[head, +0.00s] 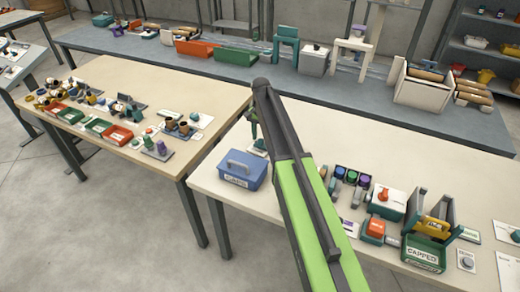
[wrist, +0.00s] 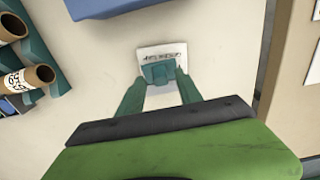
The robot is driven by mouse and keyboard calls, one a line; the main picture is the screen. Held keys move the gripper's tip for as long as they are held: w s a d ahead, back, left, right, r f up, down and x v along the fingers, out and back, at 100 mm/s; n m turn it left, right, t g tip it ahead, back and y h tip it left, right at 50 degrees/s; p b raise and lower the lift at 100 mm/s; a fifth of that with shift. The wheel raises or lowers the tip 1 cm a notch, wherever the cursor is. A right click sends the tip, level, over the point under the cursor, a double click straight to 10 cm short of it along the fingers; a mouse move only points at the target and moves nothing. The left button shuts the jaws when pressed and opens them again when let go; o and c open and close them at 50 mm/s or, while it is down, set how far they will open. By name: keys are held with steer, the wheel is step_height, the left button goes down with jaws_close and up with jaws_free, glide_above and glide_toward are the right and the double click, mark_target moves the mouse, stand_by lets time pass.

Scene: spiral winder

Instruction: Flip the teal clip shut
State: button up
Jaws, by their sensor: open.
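The teal clip (wrist: 160,73) sits on a small white card with dark writing on the cream table. In the wrist view it is just beyond and between the tips of my gripper (wrist: 159,82). In the head view my gripper (head: 253,122) hangs from the end of my arm, over the clip (head: 260,145) near the table's left edge.
A blue box (head: 243,170) with a handle stands beside the clip; its edge shows in the wrist view (wrist: 110,6). Brown tubes (wrist: 30,78) in teal holders lie left in the wrist view. A tan table (head: 165,90) stands left across a gap. Table around the card is bare.

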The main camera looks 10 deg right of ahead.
steer(key=shift+f+b, duration=0.35)
steer(key=shift+f, duration=0.6)
steer(key=shift+r, duration=0.1)
steer(key=shift+c, duration=0.4)
